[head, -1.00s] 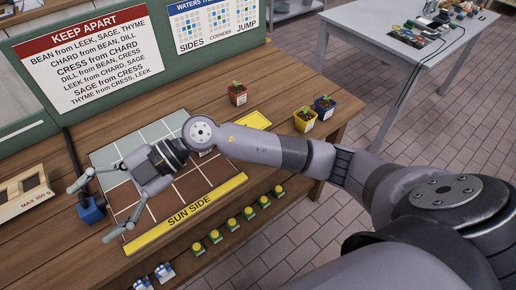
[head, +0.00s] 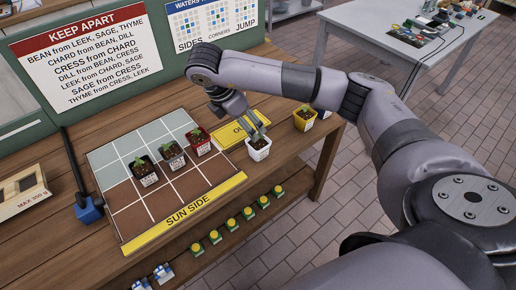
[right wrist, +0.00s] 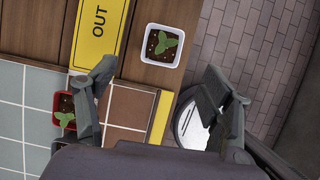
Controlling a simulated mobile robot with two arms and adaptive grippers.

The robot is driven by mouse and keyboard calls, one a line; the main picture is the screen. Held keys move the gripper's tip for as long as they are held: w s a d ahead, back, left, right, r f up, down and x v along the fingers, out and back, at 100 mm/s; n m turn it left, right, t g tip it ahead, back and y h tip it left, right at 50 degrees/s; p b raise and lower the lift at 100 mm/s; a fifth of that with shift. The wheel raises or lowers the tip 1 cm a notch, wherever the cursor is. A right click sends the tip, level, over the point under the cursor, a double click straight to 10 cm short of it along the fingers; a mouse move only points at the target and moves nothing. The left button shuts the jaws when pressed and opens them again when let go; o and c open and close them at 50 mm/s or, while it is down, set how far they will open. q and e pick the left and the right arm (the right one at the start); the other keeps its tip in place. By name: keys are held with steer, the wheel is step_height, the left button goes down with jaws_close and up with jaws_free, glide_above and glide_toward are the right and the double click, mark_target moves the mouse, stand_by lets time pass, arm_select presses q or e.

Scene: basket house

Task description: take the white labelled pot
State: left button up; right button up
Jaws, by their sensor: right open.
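The white labelled pot (head: 259,153) holds dark soil and a green seedling. It stands upright on the wooden bench, right of the planting grid and in front of the yellow OUT sign. In the right wrist view the white pot (right wrist: 151,67) shows from above, ahead of the jaws. My right gripper (head: 256,131) is open, its fingers pointing down close above the pot. In the right wrist view the right gripper (right wrist: 158,78) has its fingers wide apart with nothing between the tips. I cannot tell whether a finger touches the pot. My left gripper is not in view.
The planting grid (head: 165,205) holds a red pot (head: 200,145) and two dark pots, one a dark pot (head: 146,178). The yellow OUT sign (right wrist: 97,35) lies beside the white pot. A yellow pot (head: 303,122) stands to the right, near the bench edge.

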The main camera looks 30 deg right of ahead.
mark_target(258, 145)
steer(key=b+x, duration=0.1)
steer(key=x, duration=0.8)
steer(key=p+x, duration=0.1)
steer(key=x, duration=0.2)
steer(key=shift+s+a+f, duration=0.25)
steer(key=shift+f, duration=0.2)
steer(key=shift+d+f, duration=0.1)
steer(key=shift+f, duration=0.2)
steer(key=shift+c, duration=0.4)
steer(key=shift+w, duration=0.1)
steer(key=c, duration=1.6)
